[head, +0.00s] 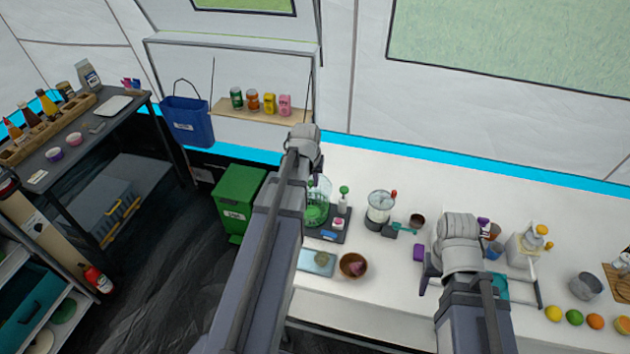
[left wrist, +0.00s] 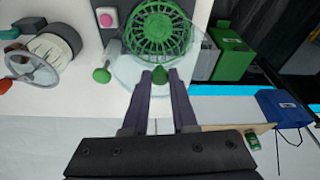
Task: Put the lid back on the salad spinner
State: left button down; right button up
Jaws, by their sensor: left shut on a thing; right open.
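The salad spinner (head: 316,214) is a clear bowl with a green slotted basket, on the counter beside my left arm in the head view. In the left wrist view the green basket (left wrist: 160,28) shows at the top. My left gripper (left wrist: 159,78) is shut on the green knob (left wrist: 159,73) of the clear lid (left wrist: 130,72). The lid overlaps the spinner in that view; I cannot tell whether it touches the bowl. My right gripper (head: 482,284) is open above the counter at the right, apart from the spinner.
Near the spinner are a small green-topped item (head: 343,190), a clear-and-white appliance (head: 380,207), a wooden bowl (head: 353,266) and a blue tray (head: 317,262). Fruit (head: 574,317) lies at the right. A green bin (head: 238,198) stands left of the counter, below a shelf (head: 262,112).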

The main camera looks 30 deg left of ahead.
aim_at(310, 190)
pick_arm(q)
jog(key=shift+f, duration=0.15)
notch_tip(310, 190, down, 6)
jog(key=b, duration=0.6)
jog(key=shift+f+b, duration=0.2)
jog(key=shift+b, duration=0.1)
dwell(1.7)
jog(key=shift+c, duration=0.7)
grip_release()
jog(key=shift+r, duration=0.1)
jog(key=shift+r+p, duration=3.45)
jog(key=shift+p, duration=0.1)
